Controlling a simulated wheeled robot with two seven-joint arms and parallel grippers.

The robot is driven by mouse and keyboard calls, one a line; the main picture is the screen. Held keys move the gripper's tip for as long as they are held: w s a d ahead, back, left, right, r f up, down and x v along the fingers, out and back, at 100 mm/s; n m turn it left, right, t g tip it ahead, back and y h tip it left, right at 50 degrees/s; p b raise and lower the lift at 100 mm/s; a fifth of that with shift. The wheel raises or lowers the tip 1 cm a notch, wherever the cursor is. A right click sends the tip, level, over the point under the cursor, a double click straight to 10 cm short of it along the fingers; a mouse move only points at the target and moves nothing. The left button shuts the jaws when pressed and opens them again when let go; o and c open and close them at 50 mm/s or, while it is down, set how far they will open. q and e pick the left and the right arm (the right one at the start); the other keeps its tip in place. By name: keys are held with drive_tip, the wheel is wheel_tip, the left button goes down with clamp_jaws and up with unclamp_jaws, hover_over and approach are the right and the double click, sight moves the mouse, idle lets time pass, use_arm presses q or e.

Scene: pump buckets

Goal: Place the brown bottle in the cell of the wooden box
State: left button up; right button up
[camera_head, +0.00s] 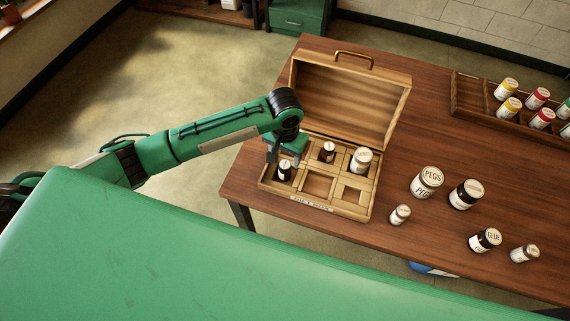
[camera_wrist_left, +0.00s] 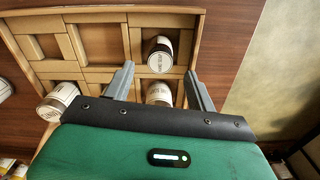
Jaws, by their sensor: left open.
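The wooden box (camera_head: 318,209) stands open on the table, its lid tilted up behind. A brown bottle (camera_head: 327,151) stands in its back middle cell. A dark bottle with a pale label (camera_head: 284,172) is in the front left cell, and a white-labelled jar (camera_head: 361,160) is in the back right cell. My left gripper (camera_head: 285,153) is over the box's left side, hiding the back left cell. In the left wrist view my fingers (camera_wrist_left: 160,75) are apart, with a dark labelled bottle (camera_wrist_left: 160,93) showing between them; contact cannot be told. My right gripper is out of view.
Right of the box stand a PEGS jar (camera_head: 427,182), a dark jar (camera_head: 467,194), a small white jar (camera_head: 400,215), a GLUE jar (camera_head: 485,240) and another small jar (camera_head: 524,253). A wooden tray (camera_head: 468,98) holds colored jars at the back right. The front middle and front right cells are empty.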

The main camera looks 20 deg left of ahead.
sight(285, 164)
use_arm(q)
drive_tip(key=shift+r, duration=2.4)
